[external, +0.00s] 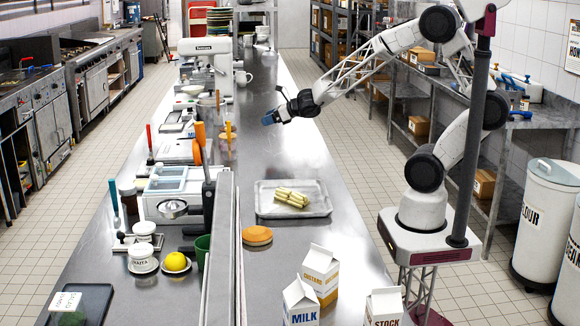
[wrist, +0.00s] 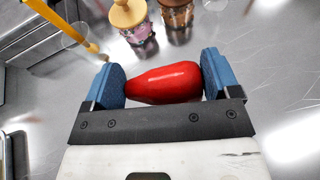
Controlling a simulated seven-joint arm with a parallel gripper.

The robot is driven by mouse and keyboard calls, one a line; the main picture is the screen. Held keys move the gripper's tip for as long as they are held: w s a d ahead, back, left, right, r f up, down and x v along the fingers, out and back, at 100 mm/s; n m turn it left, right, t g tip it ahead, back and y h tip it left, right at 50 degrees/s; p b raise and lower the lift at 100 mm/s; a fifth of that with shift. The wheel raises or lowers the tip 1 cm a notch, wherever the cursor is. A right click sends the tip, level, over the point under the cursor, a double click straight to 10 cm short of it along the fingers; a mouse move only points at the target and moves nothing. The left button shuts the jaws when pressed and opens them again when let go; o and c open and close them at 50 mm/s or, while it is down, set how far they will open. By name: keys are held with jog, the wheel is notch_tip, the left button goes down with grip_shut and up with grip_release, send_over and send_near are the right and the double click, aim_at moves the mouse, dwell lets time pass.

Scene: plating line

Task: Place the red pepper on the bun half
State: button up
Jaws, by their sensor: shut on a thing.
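The red pepper (wrist: 165,84) is between the two blue pads of my gripper (wrist: 163,82) in the wrist view. Both pads touch it, and it lies sideways across the jaws. In the external view my gripper (external: 269,118) is over the far middle of the steel counter, and the pepper cannot be made out there. The bun half (external: 257,235) lies flat on the counter nearer the camera, to the right of the metal divider. It is round and orange-brown, and its top is bare.
A grey tray (external: 318,208) with pale yellow sticks sits behind the bun half. A milk carton (external: 301,304), a custard carton (external: 321,270) and a stock carton (external: 384,307) stand in front. The long divider (external: 220,250) runs left of the bun. The counter between gripper and tray is clear.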

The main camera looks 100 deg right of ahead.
jog(key=w+a+n+g+y, duration=0.1)
jog(key=w+a+n+y, duration=0.25)
jog(key=a, duration=0.75)
jog(key=w+a+n+y, duration=0.2)
jog(key=a+n+y, duration=0.15)
jog(key=a, duration=0.75)
jog(key=w+a+n+g+y, duration=0.1)
jog(key=w+a+n+y, duration=0.25)
jog(key=a, duration=0.75)
jog(key=s+a+f+n+g+y, duration=0.1)
jog(key=s+a+n+g+y, duration=0.2)
jog(key=a, duration=1.3)
jog(key=s+a+f+n+g+y, duration=0.1)
jog(key=s+a+n+g+y, duration=0.2)
jog(key=s+a+n+g, duration=0.4)
jog(key=s+a+g, duration=0.1)
jog(key=s+a, duration=0.3)
jog(key=a, duration=0.5)
jog(key=shift+s+a, duration=0.35)
jog(key=shift+a, duration=0.05)
jog(key=shift+n+y, duration=0.25)
send_over(257, 230)
jog(key=shift+w+a+f, duration=0.1)
jog(key=shift+f, duration=0.65)
